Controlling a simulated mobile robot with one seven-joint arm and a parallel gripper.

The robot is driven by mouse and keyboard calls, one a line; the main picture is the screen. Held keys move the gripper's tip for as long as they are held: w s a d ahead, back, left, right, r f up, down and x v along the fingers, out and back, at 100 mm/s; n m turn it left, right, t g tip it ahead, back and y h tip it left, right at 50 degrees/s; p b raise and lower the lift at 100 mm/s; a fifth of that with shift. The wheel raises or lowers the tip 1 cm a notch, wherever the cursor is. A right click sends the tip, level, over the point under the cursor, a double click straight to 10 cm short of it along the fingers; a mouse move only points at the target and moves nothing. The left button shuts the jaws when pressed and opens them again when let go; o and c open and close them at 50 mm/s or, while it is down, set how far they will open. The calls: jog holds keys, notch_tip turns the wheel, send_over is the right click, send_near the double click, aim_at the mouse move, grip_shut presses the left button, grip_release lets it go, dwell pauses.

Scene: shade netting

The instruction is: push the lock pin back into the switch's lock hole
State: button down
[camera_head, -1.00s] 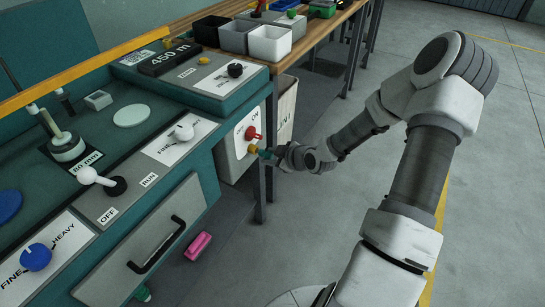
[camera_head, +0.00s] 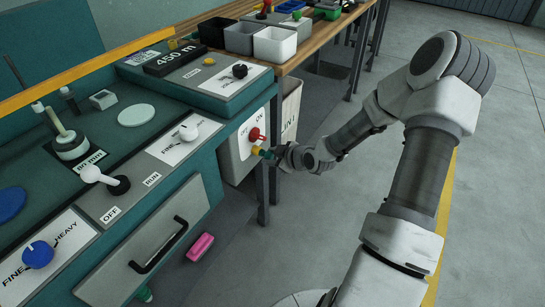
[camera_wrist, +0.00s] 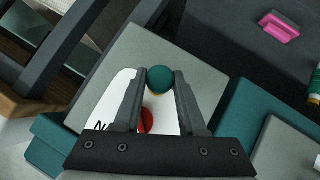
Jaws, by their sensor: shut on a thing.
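The lock pin has a teal ball head (camera_wrist: 160,79) and a yellow part (camera_head: 256,150). My gripper (camera_head: 271,156) is shut on the ball head, which shows between its two fingertips in the wrist view (camera_wrist: 160,84). The red switch (camera_head: 256,134) sits on the white ON/OFF plate (camera_head: 245,141) at the end of the machine, just above the pin. In the wrist view the switch (camera_wrist: 146,120) is partly hidden behind a finger. The yellow part is at the plate just below the switch. The lock hole is hidden, so I cannot tell how deep the pin sits.
A bin (camera_head: 290,112) and table legs stand behind the gripper. Open trays (camera_head: 274,46) stand on the wooden bench. A pink object (camera_head: 200,247) lies on the floor below the drawer handle (camera_head: 160,248). The floor to the right is clear.

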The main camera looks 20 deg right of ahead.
jog(key=shift+c, duration=2)
grip_release()
jog(key=shift+r, duration=0.1)
jog(key=p+v, duration=0.7)
jog(key=v, duration=1)
jog(key=shift+s, duration=0.15)
